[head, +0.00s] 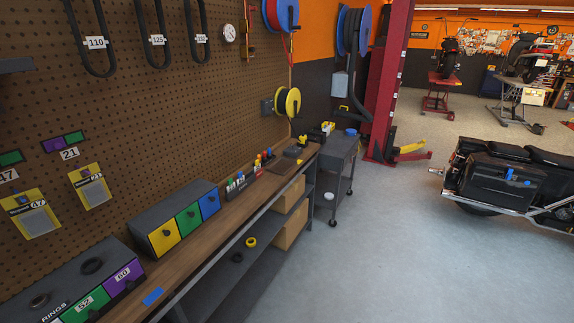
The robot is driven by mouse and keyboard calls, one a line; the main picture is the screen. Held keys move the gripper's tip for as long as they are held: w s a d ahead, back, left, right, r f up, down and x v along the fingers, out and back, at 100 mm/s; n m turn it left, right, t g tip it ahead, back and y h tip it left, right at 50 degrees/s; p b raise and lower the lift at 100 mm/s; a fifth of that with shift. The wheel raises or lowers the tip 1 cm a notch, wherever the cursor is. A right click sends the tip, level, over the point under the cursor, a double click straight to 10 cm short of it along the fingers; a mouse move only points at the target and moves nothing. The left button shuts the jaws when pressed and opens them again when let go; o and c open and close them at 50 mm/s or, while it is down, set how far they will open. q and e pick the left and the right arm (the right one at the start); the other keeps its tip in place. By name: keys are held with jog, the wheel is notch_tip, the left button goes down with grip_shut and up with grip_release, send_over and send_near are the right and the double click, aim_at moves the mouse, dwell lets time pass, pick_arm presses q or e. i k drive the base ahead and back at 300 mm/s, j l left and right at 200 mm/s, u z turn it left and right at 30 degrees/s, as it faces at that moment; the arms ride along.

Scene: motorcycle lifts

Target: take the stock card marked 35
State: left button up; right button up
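I cannot make out a card marked 35. Two yellow holders with pale fronts hang on the pegboard at the left: the left one (36,213) has a tag that seems to read 47, and the right one (91,187) has a tag I cannot read fully. Above them are a green and purple card (62,142) with a 21 tag (69,154) below, and a green card (11,158) with a partly cut-off tag. A small blue flat piece (153,297) lies at the bench's front edge. Neither of my grippers is in view.
The long wooden bench (185,268) runs along the pegboard (140,100). It bears a grey box with yellow, green and blue drawers (188,219) and a drawer unit marked 52 and 60 (122,279). A grey cart (338,157) stands beyond. The floor (390,250) at right is clear before a motorcycle (505,180).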

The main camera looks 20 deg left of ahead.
aim_at(257, 164)
jog(key=i+z, duration=0.3)
jog(key=i, duration=0.5)
jog(key=i+l+u, duration=0.15)
jog(key=i, duration=0.65)
jog(key=i+u, duration=0.35)
jog(key=i+l+u, duration=0.15)
jog(key=i+u, duration=0.2)
jog(key=i+l+u, duration=0.1)
jog(key=u, duration=0.35)
jog(key=i+l+u, duration=0.15)
jog(key=u, duration=0.3)
jog(key=i+l+u, duration=0.2)
jog(key=u, duration=0.25)
jog(key=i+l+u, duration=0.1)
jog(key=l+u, duration=0.15)
jog(key=u, duration=0.2)
jog(key=l+u, duration=0.25)
jog(key=u, duration=0.2)
jog(key=l+u, duration=0.25)
jog(key=u, duration=0.2)
jog(key=l+u, duration=0.35)
jog(key=i+l+u, duration=0.1)
jog(key=l+u, duration=0.45)
jog(key=u, duration=0.2)
